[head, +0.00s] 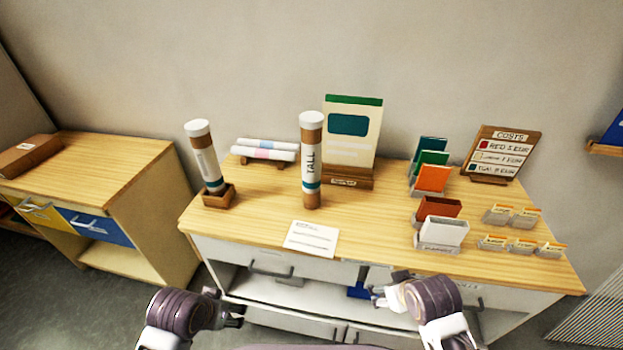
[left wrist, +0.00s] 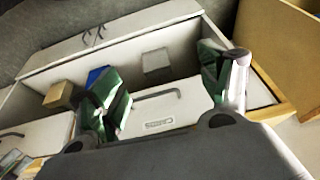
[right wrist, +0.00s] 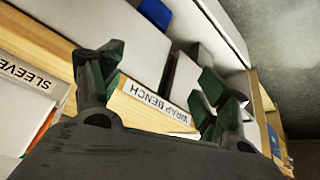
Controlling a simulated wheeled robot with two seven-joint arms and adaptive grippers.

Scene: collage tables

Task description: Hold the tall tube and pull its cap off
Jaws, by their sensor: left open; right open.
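The tall tube (head: 311,170) stands upright on the wooden table, brown with a label reading TALL and a teal band low down. Its white cap (head: 311,119) sits on its top end. My left gripper (head: 238,310) is open and empty, low in front of the table's drawers and apart from the tube; its spread fingers show in the left wrist view (left wrist: 165,95). My right gripper (head: 377,297) is open and empty, also low before the table front; its fingers show in the right wrist view (right wrist: 155,90).
A second capped tube (head: 206,160) stands in a wooden holder (head: 219,197) at left. Rolls (head: 265,145) and a green-topped board (head: 351,130) stand behind the tall tube. A paper card (head: 312,238) lies in front. Coloured card holders (head: 440,233) and a costs sign (head: 503,152) occupy the right.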

